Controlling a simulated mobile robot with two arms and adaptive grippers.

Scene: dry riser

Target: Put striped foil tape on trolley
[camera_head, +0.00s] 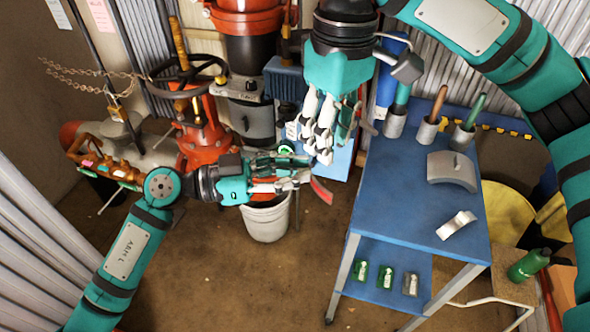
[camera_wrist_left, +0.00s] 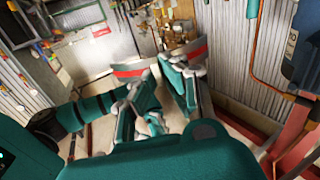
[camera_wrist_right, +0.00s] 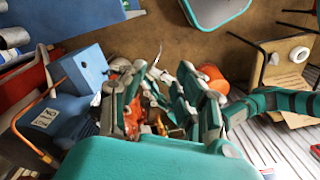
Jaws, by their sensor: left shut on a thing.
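The blue trolley (camera_head: 395,190) stands right of centre in the head view, with a top and a lower shelf. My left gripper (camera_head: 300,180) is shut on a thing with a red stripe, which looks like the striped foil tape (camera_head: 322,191). Its pale, red-striped surface also shows beyond the fingers in the left wrist view (camera_wrist_left: 188,52); the fingers hide its middle. This gripper is left of the trolley, above a white bucket (camera_head: 265,222). My right gripper (camera_head: 330,130) points down near the trolley's back left corner. Its fingers look apart, with nothing seen held.
On the trolley top, handled tools stand in grey cups (camera_head: 395,122) along the back; a curved grey piece (camera_head: 452,170) and a pale curved piece (camera_head: 457,224) lie at the right. Small bottles (camera_head: 385,279) stand below. The top's front left is clear. A red valve assembly (camera_head: 205,130) stands left.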

